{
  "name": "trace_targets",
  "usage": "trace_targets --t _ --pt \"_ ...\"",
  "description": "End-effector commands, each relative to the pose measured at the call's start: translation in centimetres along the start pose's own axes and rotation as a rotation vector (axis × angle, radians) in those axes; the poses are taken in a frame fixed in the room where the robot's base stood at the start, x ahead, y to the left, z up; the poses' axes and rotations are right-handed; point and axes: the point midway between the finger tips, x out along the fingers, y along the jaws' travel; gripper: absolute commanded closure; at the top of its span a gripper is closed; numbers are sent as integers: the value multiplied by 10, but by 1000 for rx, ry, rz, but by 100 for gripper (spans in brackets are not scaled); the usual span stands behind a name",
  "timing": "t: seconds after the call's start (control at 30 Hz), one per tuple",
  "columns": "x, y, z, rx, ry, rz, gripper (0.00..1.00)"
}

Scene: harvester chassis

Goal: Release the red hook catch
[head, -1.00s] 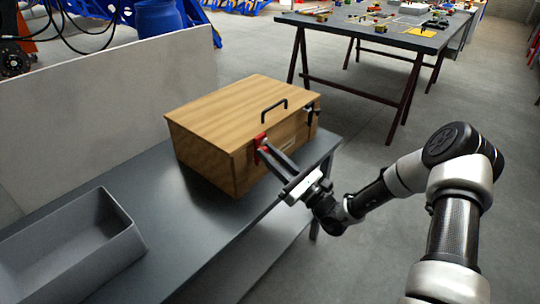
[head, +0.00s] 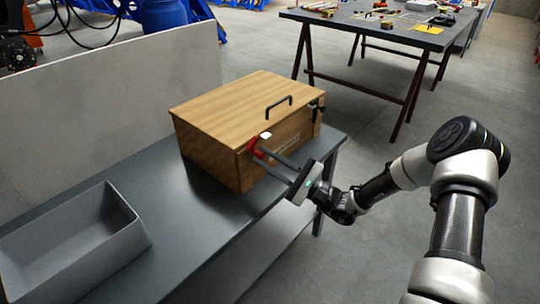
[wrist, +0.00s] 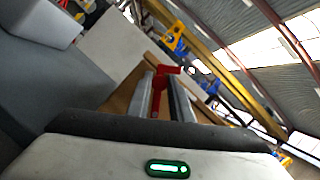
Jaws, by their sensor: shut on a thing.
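The red hook catch (head: 253,146) is on the front face of a wooden box (head: 232,108), near its left corner and just under the lid edge. A small white piece shows at its top. My gripper (head: 261,157) reaches the catch from the front right, its fingers tilted. In the wrist view, the red catch (wrist: 167,71) stands between and beyond the two fingertips (wrist: 160,78), and my gripper is shut on its red part. The fingers hide some of the catch, so I cannot tell whether its hook is still engaged. The box lid is down.
A black handle (head: 279,106) stands on the lid, and a black catch (head: 317,108) is at the right of the front face. A grey open bin (head: 135,236) sits on the dark bench (head: 190,222) at left. The floor before the bench is clear.

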Motion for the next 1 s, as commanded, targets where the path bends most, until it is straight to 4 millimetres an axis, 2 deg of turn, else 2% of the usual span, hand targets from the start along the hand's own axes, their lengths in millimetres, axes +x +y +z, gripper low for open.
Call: trace_targets --t 0.43,1.0 --pt "-2 15 -3 -271 2 113 100" --pt "-2 19 -4 -339 3 143 100"
